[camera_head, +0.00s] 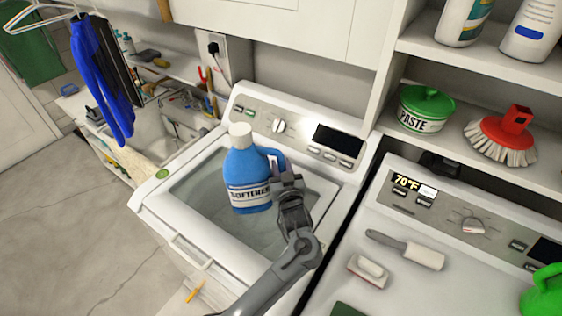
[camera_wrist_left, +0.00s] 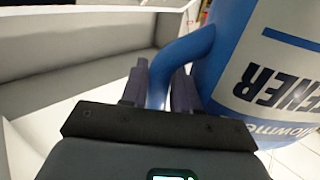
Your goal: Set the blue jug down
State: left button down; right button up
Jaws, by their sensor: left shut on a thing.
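The blue jug (camera_head: 247,172) has a white cap and a white "SOFTENER" label. In the head view it is close to upright in front of the washer's (camera_head: 182,197) glass lid; I cannot tell whether it touches the lid. My left gripper (camera_head: 284,176) is shut on the jug's handle at its right side. In the left wrist view, the fingers of my left gripper (camera_wrist_left: 160,88) close around the blue handle, and the jug's body (camera_wrist_left: 222,60) fills the right side. My right gripper is not in view.
A second white machine (camera_head: 335,262) on the right carries a lint roller (camera_head: 405,248) and a brush (camera_head: 368,270). Shelves above hold a green paste tub (camera_head: 425,108) and a red scrub brush (camera_head: 503,135). A sink counter (camera_head: 140,165) and hanging clothes (camera_head: 100,75) are at the left.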

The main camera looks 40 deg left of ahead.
pick_arm(q)
jog(key=shift+w+r, duration=0.1)
jog(key=shift+r, duration=0.05)
jog(key=c, duration=1.1)
grip_release()
jog(key=shift+f, duration=0.25)
jog(key=shift+o, duration=1.3)
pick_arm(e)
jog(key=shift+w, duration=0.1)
pick_arm(q)
jog(key=shift+r, duration=0.15)
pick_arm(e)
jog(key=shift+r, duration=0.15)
